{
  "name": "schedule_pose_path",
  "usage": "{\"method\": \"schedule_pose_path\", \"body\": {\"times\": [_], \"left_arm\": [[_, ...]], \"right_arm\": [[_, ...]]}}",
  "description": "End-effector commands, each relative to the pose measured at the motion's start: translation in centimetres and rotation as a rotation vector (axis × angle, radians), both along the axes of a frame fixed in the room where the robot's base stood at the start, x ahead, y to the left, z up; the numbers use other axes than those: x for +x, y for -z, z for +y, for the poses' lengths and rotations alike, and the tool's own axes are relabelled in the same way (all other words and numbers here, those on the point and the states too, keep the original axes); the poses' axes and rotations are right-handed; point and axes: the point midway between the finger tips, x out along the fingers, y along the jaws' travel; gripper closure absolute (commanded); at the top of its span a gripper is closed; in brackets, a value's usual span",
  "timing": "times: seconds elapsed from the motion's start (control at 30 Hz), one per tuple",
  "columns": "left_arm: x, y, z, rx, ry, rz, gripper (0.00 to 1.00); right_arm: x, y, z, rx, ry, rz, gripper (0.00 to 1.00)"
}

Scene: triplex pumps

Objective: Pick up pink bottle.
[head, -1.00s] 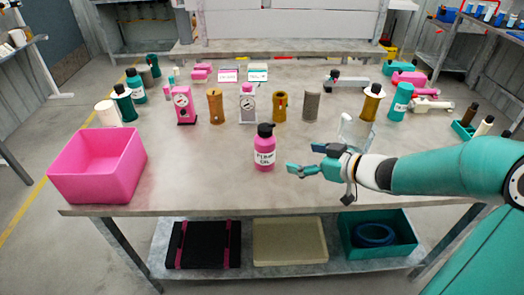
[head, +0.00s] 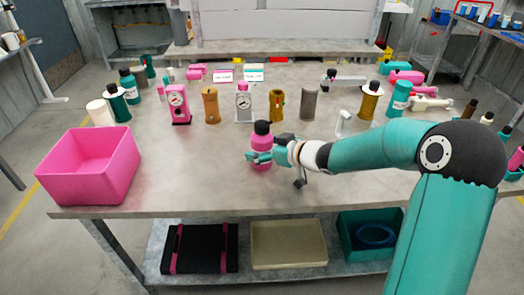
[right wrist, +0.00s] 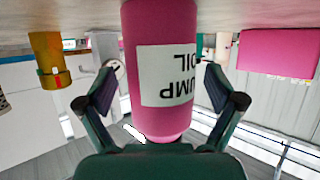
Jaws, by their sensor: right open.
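In the right wrist view the bottle (right wrist: 128,75) shows upside down, with a white label reading PUMP OIL. My right gripper (head: 262,157) is at the bottle's body. In the right wrist view its open fingers (right wrist: 158,95) stand on either side of the bottle, with visible gaps between fingers and bottle. My left gripper is not in view.
A pink bin (head: 90,170) stands at the table's front left. Gauges, canisters and bottles line the back, including a pink gauge unit (head: 179,104) and an ochre cylinder (head: 277,105). The table (head: 205,175) between bin and bottle is clear.

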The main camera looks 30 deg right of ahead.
Motion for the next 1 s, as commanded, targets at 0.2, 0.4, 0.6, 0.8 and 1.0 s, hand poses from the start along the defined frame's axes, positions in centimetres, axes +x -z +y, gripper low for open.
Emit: {"method": "schedule_pose_path", "body": {"times": [0.2, 0.4, 0.6, 0.8, 1.0], "left_arm": [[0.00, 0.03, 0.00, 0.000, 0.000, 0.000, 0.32], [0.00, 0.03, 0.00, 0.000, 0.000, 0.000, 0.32], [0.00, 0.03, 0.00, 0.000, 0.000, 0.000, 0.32], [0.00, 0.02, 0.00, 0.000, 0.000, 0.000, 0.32], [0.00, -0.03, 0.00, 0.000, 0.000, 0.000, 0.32]], "right_arm": [[0.33, 0.10, 0.18, 0.000, -0.001, 0.000, 0.07], [0.31, 0.08, 0.19, -0.001, -0.001, 0.000, 0.32], [0.31, 0.08, 0.19, -0.001, -0.001, 0.000, 0.65], [0.34, -0.04, 0.16, 0.000, -0.001, -0.003, 0.87], [0.32, -0.14, 0.16, 0.000, -0.001, -0.003, 0.87]]}}
